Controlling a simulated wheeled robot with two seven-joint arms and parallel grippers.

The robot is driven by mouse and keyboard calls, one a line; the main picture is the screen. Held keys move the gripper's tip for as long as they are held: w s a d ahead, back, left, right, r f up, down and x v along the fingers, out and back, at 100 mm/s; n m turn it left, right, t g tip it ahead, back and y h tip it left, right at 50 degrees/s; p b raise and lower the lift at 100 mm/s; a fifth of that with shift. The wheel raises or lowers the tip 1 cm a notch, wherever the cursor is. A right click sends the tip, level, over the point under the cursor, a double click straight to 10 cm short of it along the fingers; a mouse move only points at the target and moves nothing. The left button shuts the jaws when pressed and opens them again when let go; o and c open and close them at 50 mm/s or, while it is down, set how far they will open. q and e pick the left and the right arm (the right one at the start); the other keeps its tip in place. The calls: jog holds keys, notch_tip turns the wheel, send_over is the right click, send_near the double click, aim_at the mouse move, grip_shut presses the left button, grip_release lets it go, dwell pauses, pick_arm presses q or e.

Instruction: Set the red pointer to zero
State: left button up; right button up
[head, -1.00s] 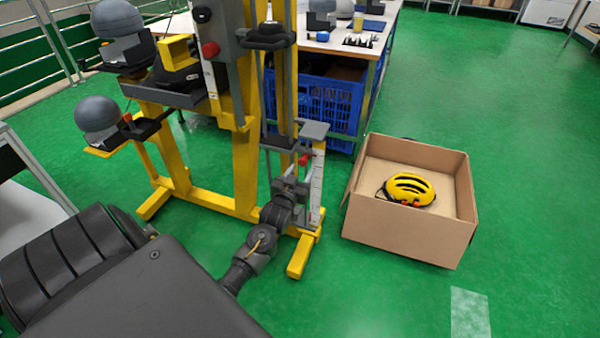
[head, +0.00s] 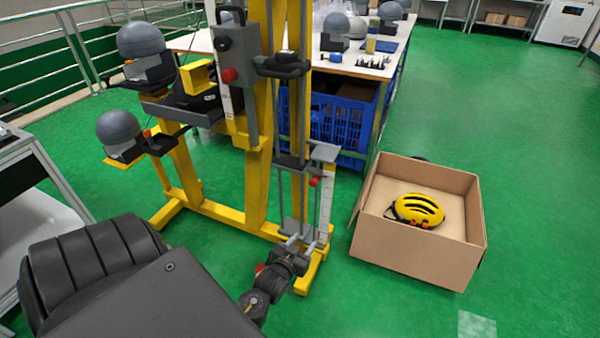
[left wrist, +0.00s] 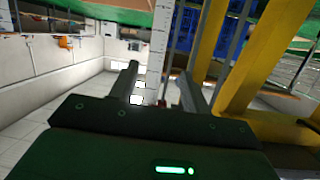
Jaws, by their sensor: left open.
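The small red pointer (head: 314,181) sits at the upper part of the upright white scale (head: 326,205), on the right side of the yellow drop tower (head: 258,180). My left gripper (head: 302,243) is open and empty, low by the foot of the scale and below the pointer. In the left wrist view the scale (left wrist: 159,45) stands between the two spread fingers (left wrist: 157,88), and a tiny red spot shows low between them; I cannot tell whether it is the pointer. The scale's markings are too small to read. My right gripper is not in view.
A cardboard box (head: 410,250) holding a yellow helmet (head: 418,209) stands on the floor right of the tower. A table (head: 350,62) with a blue crate (head: 325,125) is behind. Grey headforms (head: 118,130) sit on the tower's left.

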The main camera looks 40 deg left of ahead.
pick_arm(q)
jog(key=s+d+f+g+h+p, duration=0.1)
jog(key=s+d+f+g+p, duration=0.1)
jog(key=f, duration=0.4)
jog(key=s+d+f+m+g+h+p, duration=0.1)
jog(key=s+d+f+g+p, duration=0.1)
jog(key=s+f, duration=0.3)
jog(key=shift+s+d+f+m, duration=0.15)
jog(key=shift+d+f+m, duration=0.2)
jog(key=shift+f, duration=0.25)
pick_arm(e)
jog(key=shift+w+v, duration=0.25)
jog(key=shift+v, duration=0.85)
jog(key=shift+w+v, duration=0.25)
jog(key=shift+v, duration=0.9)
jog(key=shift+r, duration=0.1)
